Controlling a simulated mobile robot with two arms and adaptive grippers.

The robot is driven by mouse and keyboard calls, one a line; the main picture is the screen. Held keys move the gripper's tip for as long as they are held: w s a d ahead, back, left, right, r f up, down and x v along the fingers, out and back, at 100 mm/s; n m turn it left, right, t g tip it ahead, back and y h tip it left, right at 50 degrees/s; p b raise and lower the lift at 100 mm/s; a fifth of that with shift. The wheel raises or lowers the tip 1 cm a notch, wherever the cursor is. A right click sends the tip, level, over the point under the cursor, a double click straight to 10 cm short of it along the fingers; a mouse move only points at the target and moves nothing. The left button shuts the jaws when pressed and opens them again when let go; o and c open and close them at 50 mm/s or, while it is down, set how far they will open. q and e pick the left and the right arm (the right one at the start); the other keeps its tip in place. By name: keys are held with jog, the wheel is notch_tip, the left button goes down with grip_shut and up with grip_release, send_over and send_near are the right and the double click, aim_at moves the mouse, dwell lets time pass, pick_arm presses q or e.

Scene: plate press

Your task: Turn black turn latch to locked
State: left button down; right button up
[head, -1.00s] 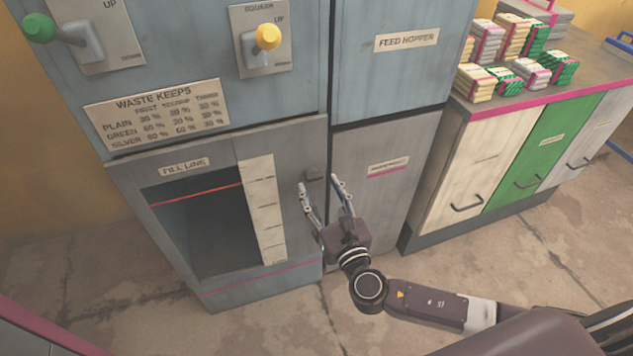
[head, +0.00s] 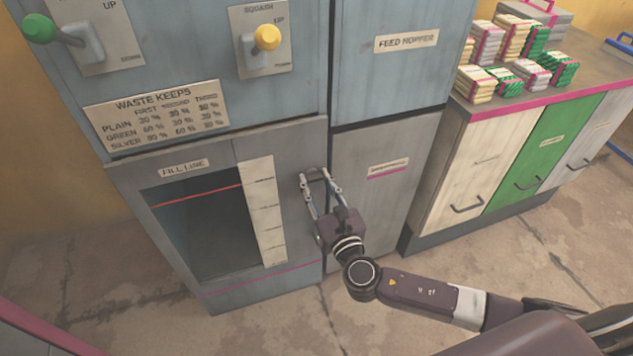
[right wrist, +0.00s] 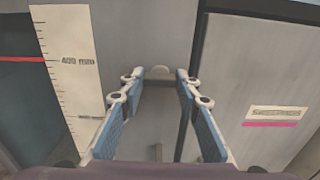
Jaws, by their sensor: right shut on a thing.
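The black turn latch, a small dark grey piece, is on the front of the machine, at the seam between the fill line door (head: 296,230) and the plain grey panel to its right (head: 375,160). My right gripper (head: 316,176) reaches it from below. In the right wrist view the latch (right wrist: 158,73) shows between the two fingertips, and the gripper is shut on it. The fingers hide part of the latch. I cannot read any locked mark near it. My left gripper is out of view.
A pale measuring strip (head: 262,210) and a dark window (head: 205,235) are left of the latch. A green-knobbed lever (head: 40,28) and a yellow-knobbed lever (head: 267,37) are above. A counter with bundles (head: 517,55) stands right. The floor in front is bare.

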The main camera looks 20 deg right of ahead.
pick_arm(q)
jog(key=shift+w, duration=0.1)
pick_arm(e)
jog(key=shift+f+m, duration=0.1)
jog(key=shift+m, duration=0.2)
pick_arm(q)
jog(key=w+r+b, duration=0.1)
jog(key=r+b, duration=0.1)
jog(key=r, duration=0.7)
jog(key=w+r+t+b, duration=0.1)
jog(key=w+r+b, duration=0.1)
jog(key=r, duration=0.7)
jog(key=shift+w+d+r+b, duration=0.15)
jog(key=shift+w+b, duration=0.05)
jog(key=shift+b, duration=0.55)
pick_arm(e)
jog(key=shift+m, duration=8.6)
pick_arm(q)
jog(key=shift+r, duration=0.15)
